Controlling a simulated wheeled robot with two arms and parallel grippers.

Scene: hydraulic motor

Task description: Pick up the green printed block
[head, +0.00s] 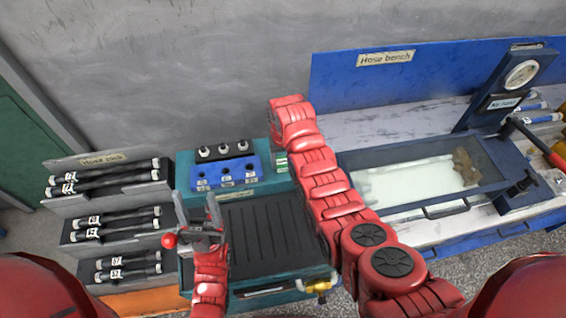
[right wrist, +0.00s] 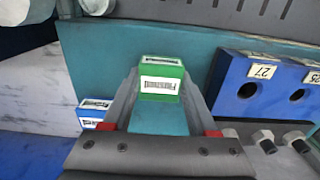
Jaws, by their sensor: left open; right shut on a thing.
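The green printed block (right wrist: 161,75), with a white printed label, sits between the two fingers of my right gripper (right wrist: 160,92) in the right wrist view. The gripper is shut on it. I cannot tell whether the block touches the teal surface beyond it. In the head view a piece of green and white (head: 281,161) shows beside my right arm, which hides the right gripper. My left gripper (head: 200,214) is open and empty, fingers up, over the left edge of the dark ribbed mat.
A blue holder (head: 225,173) with holes stands on the teal cart (head: 184,196), with several bolts behind it. A blue printed block (right wrist: 93,112) stands near the right gripper. A hose rack (head: 108,162) is at left; a hose bench with a tank (head: 420,178) is at right.

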